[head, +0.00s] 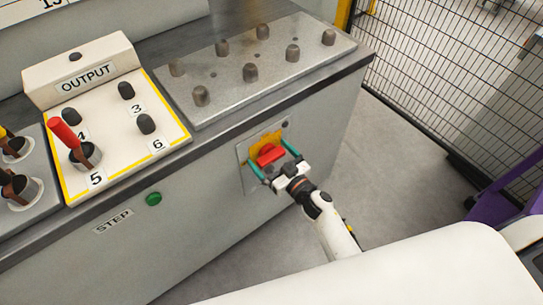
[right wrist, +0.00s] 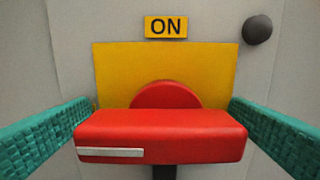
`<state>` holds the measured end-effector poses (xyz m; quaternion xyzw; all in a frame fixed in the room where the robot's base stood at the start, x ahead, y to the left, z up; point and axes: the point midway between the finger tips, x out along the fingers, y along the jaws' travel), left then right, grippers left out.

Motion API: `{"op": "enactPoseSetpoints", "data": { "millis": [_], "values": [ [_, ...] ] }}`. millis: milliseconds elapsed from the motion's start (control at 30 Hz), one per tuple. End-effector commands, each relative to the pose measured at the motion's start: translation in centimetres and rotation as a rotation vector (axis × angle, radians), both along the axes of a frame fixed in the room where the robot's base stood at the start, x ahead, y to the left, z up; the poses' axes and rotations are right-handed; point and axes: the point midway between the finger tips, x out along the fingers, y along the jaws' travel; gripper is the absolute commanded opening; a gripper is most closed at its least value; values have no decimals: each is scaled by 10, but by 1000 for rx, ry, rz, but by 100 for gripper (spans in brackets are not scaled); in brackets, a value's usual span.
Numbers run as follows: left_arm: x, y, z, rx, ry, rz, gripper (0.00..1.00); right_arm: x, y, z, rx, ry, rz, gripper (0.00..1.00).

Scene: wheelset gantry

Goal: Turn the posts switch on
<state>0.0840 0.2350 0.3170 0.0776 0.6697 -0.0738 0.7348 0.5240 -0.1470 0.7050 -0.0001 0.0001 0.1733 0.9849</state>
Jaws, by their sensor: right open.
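The posts switch is a red handle (head: 268,155) on a yellow plate (head: 265,140) on the front of the grey cabinet. In the right wrist view the red handle (right wrist: 165,135) lies level across the picture, with a white mark at its left end. A yellow ON label (right wrist: 166,27) sits above the plate (right wrist: 115,65). My right gripper (head: 273,158) is open, with one teal finger on each side of the handle. In the right wrist view gaps to the fingers look small; contact cannot be told. My left gripper is out of view.
A dark round knob (right wrist: 257,30) is at the plate's upper right. A green button (head: 153,199) and a STEP label (head: 113,221) are on the cabinet front. The OUTPUT panel (head: 180,139) and a metal plate with pegs (head: 225,75) are on top. A mesh fence (head: 440,90) stands right.

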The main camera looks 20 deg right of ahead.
Motion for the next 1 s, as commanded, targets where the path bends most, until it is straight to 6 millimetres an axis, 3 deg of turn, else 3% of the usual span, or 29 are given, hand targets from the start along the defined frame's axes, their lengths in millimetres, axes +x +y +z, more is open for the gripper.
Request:
{"op": "enactPoseSetpoints", "data": {
  "millis": [233, 600, 1000],
  "values": [
    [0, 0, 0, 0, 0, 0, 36, 1, 0, 0, 0, 0, 0, 100],
    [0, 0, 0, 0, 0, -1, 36, 0, 0, 0, -1, 0, 0, 39],
    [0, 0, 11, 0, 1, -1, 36, 0, -1, 2, 72, 28, 1, 39]
  ]
}}
